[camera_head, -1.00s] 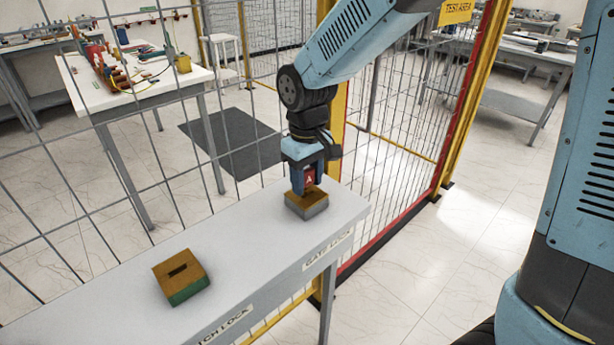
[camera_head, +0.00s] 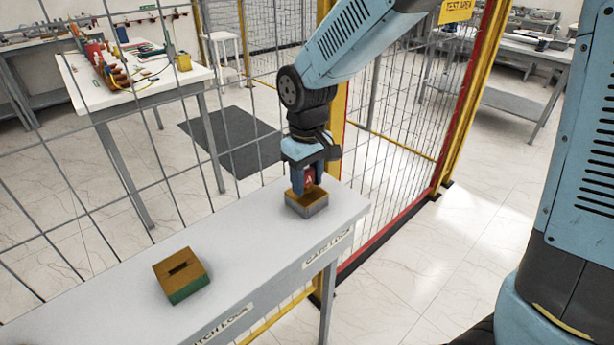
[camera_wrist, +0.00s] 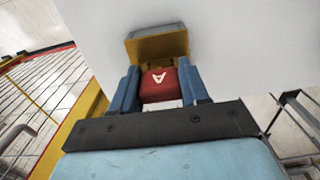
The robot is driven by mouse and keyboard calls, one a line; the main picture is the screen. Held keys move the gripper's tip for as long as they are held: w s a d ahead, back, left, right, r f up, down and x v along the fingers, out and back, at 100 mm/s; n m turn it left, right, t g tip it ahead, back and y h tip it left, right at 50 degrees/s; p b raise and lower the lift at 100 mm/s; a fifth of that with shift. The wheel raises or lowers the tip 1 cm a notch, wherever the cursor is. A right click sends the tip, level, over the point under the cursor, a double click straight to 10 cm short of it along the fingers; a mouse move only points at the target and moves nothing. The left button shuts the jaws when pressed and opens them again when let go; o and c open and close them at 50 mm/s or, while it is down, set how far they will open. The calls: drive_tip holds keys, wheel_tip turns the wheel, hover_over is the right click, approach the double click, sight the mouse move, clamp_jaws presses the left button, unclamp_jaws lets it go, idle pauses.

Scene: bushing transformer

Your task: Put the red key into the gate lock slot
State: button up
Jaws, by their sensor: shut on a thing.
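The red key (camera_head: 309,178), marked with a white letter A, is between the fingers of my gripper (camera_head: 308,183), which is shut on it. The key also shows in the wrist view (camera_wrist: 160,84), between the two blue fingers. The gate lock (camera_head: 306,205) is a grey block with a yellow-brown top at the right end of the shelf. My gripper is right over the gate lock, with the key upright. The slot and the key's lower end are hidden, so I cannot tell how deep the key sits. The gate lock also shows in the wrist view (camera_wrist: 158,42).
A second lock (camera_head: 182,276), green with a yellow-brown top and an empty dark slot, sits to the left on the grey shelf (camera_head: 240,243). A wire mesh fence with a yellow post (camera_head: 333,110) stands close behind. The shelf between the locks is clear.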

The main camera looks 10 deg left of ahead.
drive_tip(key=shift+f, duration=0.4)
idle(0.3)
drive_tip(key=o, duration=1.1)
drive_tip(key=shift+o, duration=0.2)
drive_tip(key=shift+r, duration=0.1)
wheel_tip(320, 180, up, 13)
drive_tip(key=s+d+r+m+t, duration=0.1)
drive_tip(key=d+r+m, duration=0.2)
drive_tip(key=d, duration=0.6)
drive_tip(key=s+d+r+m+t, duration=0.1)
drive_tip(key=d+r+m+t, duration=0.1)
drive_tip(key=d, duration=0.7)
drive_tip(key=s+d+m+t, duration=0.1)
drive_tip(key=s+d+m, duration=0.1)
drive_tip(key=s+d, duration=0.2)
drive_tip(key=s+d+m+t, duration=0.1)
drive_tip(key=s+d+m, duration=0.2)
drive_tip(key=d, duration=0.6)
drive_tip(key=shift+s+f+t, duration=0.25)
drive_tip(key=shift+s+t, duration=0.05)
drive_tip(key=shift+s, duration=0.45)
